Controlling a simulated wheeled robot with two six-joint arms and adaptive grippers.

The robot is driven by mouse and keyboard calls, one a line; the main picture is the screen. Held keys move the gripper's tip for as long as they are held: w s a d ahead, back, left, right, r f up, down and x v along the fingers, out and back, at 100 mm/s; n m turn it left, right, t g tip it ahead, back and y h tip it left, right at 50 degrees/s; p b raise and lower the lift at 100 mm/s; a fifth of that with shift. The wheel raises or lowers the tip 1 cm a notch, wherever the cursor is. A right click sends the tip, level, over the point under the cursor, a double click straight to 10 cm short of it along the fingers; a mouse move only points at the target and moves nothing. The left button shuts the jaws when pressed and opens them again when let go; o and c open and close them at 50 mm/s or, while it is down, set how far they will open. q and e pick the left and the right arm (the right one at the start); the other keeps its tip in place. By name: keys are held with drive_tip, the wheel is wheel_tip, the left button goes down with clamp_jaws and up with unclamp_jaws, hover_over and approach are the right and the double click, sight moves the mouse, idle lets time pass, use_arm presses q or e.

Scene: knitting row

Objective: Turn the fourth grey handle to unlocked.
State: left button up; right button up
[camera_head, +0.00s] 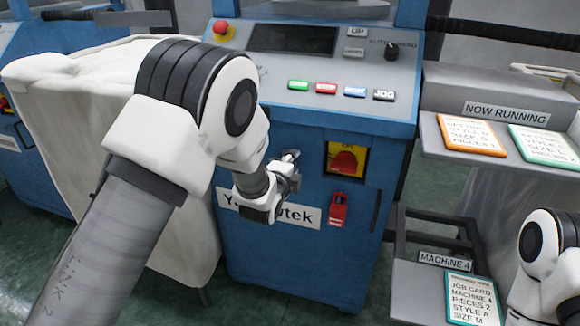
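A blue machine cabinet (280,262) stands in the middle of the head view. A slim dark grey upright bar (376,211) sits on the right side of its front; it may be a handle, and its lock state cannot be read. My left arm comes in from the left, and its gripper (289,170) is in front of the cabinet, left of a red rotary switch (345,160) on a yellow plate. The gripper appears clear of the bar and the switch. Its fingers are too small and overlapped to read as open or shut. My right gripper is out of view.
A red tag or lock (338,210) hangs below the switch. A control panel (325,68) with coloured buttons, a black knob (391,51) and a red stop button (222,30) tops the cabinet. A white fabric bin (85,82) stands left; a card shelf (450,148) stands right.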

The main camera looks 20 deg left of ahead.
use_arm(q)
drive_tip(key=s+r, duration=0.2)
drive_tip(key=s, duration=0.9)
drive_tip(key=shift+s+a+r, duration=0.15)
drive_tip(key=shift+s+a, duration=0.05)
drive_tip(key=shift+s, duration=0.1)
